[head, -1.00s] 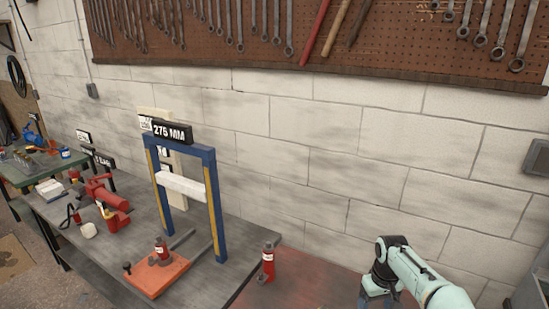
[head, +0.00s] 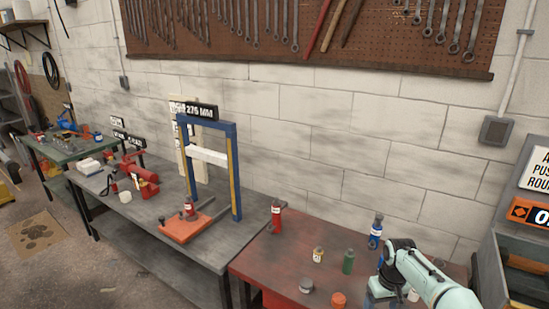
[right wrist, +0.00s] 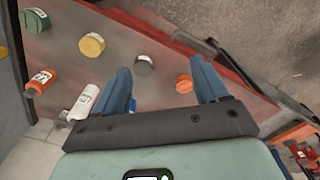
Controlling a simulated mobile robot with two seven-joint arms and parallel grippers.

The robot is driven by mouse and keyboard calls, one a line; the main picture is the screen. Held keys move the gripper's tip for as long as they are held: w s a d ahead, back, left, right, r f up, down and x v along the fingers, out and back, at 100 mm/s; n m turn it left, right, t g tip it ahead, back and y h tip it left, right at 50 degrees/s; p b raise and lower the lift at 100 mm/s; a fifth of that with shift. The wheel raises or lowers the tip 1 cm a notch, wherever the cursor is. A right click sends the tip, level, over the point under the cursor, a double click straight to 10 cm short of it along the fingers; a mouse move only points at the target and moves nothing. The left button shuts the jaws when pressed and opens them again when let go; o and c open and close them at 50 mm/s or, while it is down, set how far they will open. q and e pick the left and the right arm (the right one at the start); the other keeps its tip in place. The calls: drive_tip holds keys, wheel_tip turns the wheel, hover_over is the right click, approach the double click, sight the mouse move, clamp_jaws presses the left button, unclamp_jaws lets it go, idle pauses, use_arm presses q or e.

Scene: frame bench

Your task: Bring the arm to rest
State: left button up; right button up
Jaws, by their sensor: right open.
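My right gripper (head: 380,287) is over the right part of the red bench (head: 262,262) in the head view, at the end of my pale green arm. In the right wrist view my right gripper (right wrist: 163,82) has its two blue fingers wide apart, with nothing held between them. A grey round-topped item (right wrist: 144,65) and an orange one (right wrist: 184,84) show on the bench beyond the fingers. My left gripper is in neither view.
A blue press frame (head: 236,175) stands on the grey bench to the left. A cabinet (head: 510,265) stands at right.

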drive_tip(key=s+a+f+m+y, duration=0.1)
drive_tip(key=s+a+f, duration=0.2)
drive_tip(key=f, duration=0.5)
drive_tip(key=s+a+f+y, duration=0.1)
drive_tip(key=s+a+f, duration=0.3)
drive_tip(key=f, duration=0.4)
drive_tip(key=s+a+f+m+y, duration=0.1)
drive_tip(key=s+a+f, duration=0.2)
drive_tip(key=f, duration=0.6)
drive_tip(key=s+a+f+m, duration=0.1)
drive_tip(key=s+a+f, duration=0.1)
drive_tip(key=s, duration=0.5)
drive_tip(key=s+a+f+m, duration=0.1)
drive_tip(key=s+a+f, duration=0.1)
drive_tip(key=s, duration=0.5)
drive_tip(key=s+a+f+m, duration=0.1)
drive_tip(key=s+a+f, duration=0.1)
drive_tip(key=s, duration=0.5)
drive_tip(key=shift+a+f+g+y, duration=0.3)
drive_tip(key=shift+a, duration=0.15)
